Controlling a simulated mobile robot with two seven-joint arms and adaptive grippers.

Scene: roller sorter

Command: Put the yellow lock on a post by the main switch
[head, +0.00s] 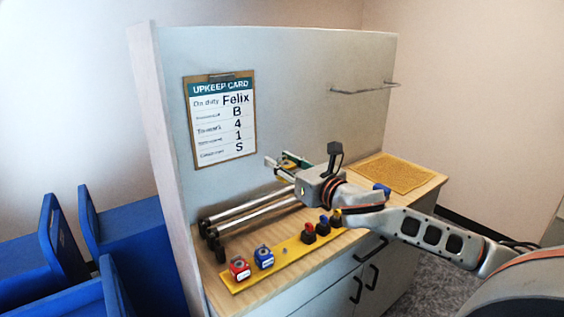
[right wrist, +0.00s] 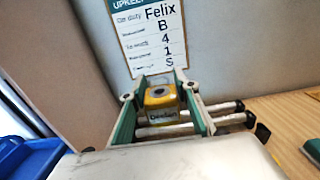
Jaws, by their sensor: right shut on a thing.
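In the right wrist view the lock sits between the two green-edged fingers (right wrist: 158,92). In the head view the gripper hides most of it. The gripper is above the bench in front of the upright panel, near the metal rollers. A yellow strip (head: 272,268) along the bench front bears a red lock (head: 240,268), a blue lock (head: 264,257) and a bare stub (head: 284,252). I cannot make out a main switch. My left gripper is not in view.
Metal rollers (head: 245,210) lie on the bench. An upkeep card (head: 221,120) hangs on the panel. A tan mat (head: 395,173) lies at the right. Blue bins (head: 130,240) stand left.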

